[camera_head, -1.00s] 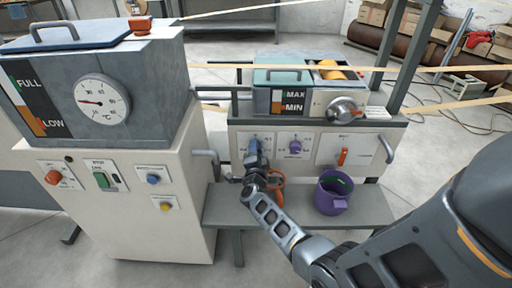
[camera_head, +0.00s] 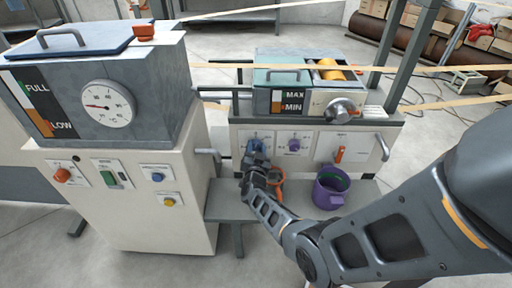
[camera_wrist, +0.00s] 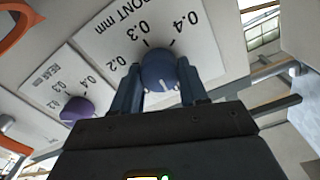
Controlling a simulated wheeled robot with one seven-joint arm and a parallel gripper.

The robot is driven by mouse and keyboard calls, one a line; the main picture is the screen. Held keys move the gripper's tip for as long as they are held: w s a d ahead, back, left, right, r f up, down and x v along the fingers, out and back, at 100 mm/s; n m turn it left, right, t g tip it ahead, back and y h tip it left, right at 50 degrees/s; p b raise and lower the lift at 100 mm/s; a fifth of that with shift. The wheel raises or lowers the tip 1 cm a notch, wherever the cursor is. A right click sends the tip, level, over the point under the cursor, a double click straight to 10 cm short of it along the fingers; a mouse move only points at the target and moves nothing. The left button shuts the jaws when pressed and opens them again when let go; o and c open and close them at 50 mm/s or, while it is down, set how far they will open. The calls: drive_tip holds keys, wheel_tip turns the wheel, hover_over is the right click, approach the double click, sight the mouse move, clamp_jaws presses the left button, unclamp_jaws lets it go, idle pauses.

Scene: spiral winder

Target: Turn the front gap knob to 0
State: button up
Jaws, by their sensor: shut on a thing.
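The front gap knob (camera_wrist: 159,70) is round and blue, on a white plate marked "FRONT mm" with 0.2, 0.3 and 0.4 in the wrist view. A short white line shows on its near side, away from the visible numbers; its exact reading and the 0 mark are hidden. My gripper (camera_wrist: 160,88) has a finger on each side of the knob and is shut on it. In the head view my gripper (camera_head: 257,160) is at the left plate of the right machine, partly covering the blue knob (camera_head: 255,146).
A purple rear gap knob (camera_head: 294,145) sits right of it, also in the wrist view (camera_wrist: 77,108). An orange switch (camera_head: 340,154) is further right. A purple mug (camera_head: 328,192) and an orange ring-shaped thing (camera_head: 281,186) are by the shelf (camera_head: 222,208) below.

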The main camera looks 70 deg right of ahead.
drive_tip(key=shift+n, duration=0.6)
drive_tip(key=o, duration=1.1)
drive_tip(key=shift+c, duration=0.2)
drive_tip(key=shift+a, duration=0.15)
drive_tip(key=p+v, duration=0.3)
drive_tip(key=v, duration=0.4)
drive_tip(key=shift+a, duration=0.3)
drive_tip(key=shift+s, duration=0.15)
